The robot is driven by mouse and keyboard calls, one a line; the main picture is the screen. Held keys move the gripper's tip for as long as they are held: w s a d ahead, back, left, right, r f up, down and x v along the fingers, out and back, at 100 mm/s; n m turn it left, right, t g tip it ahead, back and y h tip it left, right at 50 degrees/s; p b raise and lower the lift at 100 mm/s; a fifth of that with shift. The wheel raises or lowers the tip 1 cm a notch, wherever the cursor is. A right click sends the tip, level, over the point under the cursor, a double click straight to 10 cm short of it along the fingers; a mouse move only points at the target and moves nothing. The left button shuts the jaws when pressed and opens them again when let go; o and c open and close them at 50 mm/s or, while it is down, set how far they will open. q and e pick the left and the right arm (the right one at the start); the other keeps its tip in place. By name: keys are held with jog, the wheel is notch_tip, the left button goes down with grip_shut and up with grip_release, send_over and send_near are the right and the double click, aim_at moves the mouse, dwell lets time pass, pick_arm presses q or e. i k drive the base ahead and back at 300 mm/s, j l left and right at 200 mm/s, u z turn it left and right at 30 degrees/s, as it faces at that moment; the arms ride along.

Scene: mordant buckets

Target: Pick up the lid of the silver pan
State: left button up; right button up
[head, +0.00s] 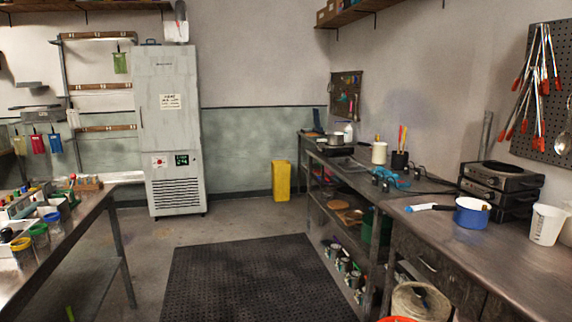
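A small silver pan (335,138) stands on a dark hot plate or stove at the far end of the right-hand metal counter (520,243), near the back wall. A dark handle seems to point left from it. It is too small in the head view to tell a lid apart from the pan. Neither of my grippers shows in this view.
A blue pot (471,212), a white bucket (547,224) and a stacked black burner unit (502,184) stand on the near right counter. A dark rubber mat (258,280) covers the open floor between the counters. A yellow bin (281,181) stands by the back wall.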

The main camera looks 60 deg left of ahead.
aim_at(347, 163)
jog(key=u, duration=1.45)
